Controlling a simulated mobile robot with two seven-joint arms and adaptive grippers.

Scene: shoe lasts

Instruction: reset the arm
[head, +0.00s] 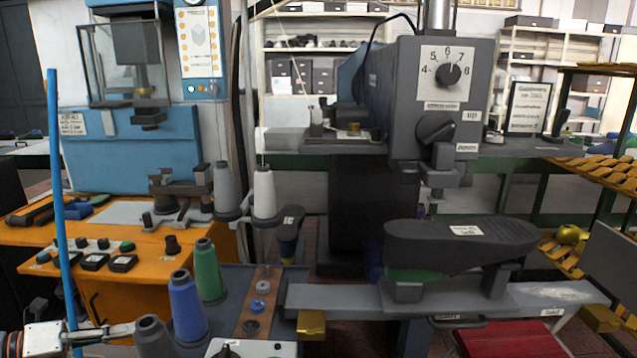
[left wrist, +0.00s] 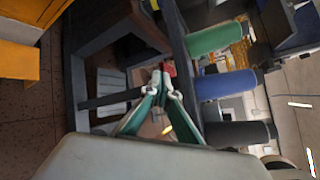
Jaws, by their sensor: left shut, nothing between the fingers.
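My left gripper (head: 130,328) reaches in from the lower left corner of the head view, beside the grey thread cone at the front. In the left wrist view its two green-backed fingers (left wrist: 161,70) come together at the tips, shut with nothing between them. In that view the green cone (left wrist: 215,39), the blue cone (left wrist: 226,84) and a dark grey cone (left wrist: 238,133) lie to the right of the fingers. I cannot tell the exact gap between the fingers and the cones. My right gripper is not in view.
A thin blue pole (head: 57,170) crosses the left arm's outline in the head view. Thread cones, green (head: 208,270), blue (head: 187,305) and grey (head: 154,337), stand close by. An orange workbench (head: 150,255) is behind. A dark shoe last (head: 455,243) rests on the grey beam (head: 400,299).

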